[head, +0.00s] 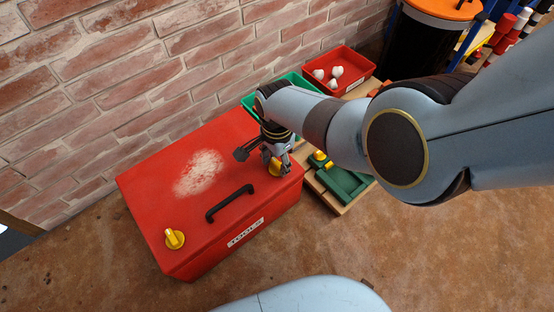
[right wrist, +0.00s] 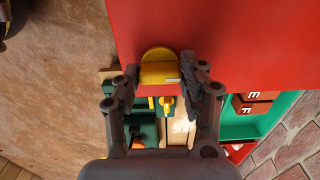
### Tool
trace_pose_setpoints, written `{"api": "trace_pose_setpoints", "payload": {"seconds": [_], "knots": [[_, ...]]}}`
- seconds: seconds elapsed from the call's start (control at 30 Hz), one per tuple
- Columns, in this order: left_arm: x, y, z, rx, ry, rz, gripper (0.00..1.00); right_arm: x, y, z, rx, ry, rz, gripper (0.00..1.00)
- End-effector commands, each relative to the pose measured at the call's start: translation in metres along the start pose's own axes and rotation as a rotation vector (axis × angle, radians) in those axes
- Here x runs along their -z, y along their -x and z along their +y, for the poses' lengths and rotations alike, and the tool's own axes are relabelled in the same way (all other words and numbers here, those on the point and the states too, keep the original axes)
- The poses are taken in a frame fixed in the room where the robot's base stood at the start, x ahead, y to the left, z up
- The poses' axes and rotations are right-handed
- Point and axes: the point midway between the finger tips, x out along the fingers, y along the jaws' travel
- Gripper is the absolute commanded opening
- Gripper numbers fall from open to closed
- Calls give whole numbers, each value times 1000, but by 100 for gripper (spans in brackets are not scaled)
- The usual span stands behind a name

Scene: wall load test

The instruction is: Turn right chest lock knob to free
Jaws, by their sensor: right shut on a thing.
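The red chest (head: 150,190) stands on the floor by the brick wall, with a black handle (head: 230,203) and a white label on its front. Its right yellow lock knob (head: 274,170) is mostly hidden by my right gripper (head: 277,158) in the head view. In the right wrist view the knob (right wrist: 158,70) sits between the two dark fingers of my right gripper (right wrist: 160,78), its bar running across from finger to finger. The gripper is shut on it. The left yellow knob (head: 175,239) stands free at the chest's front left corner. My left gripper is out of view.
Right of the chest, a green device with a yellow knob (head: 322,157) lies on a wooden board. Behind are a green bin (head: 248,101) and a red bin (head: 365,67) with white pieces. Open brown floor (head: 410,250) lies in front.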

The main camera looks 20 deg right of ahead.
Motion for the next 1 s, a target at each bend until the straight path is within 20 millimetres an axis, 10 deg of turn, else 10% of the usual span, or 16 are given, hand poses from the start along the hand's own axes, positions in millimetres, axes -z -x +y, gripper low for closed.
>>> {"api": "trace_pose_setpoints", "payload": {"seconds": [0.37, 0.4, 0.53, 1.0], "knots": [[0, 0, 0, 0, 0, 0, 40, 0, -1, 1, -1, -5, -1, 10], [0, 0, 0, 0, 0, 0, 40, 0, -1, 1, -1, -4, -1, 47], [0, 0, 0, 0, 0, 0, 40, 0, -1, 0, -1, -4, -1, 64], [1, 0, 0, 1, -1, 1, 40, 0, 10, -1, 2, -3, 0, 65]]}}
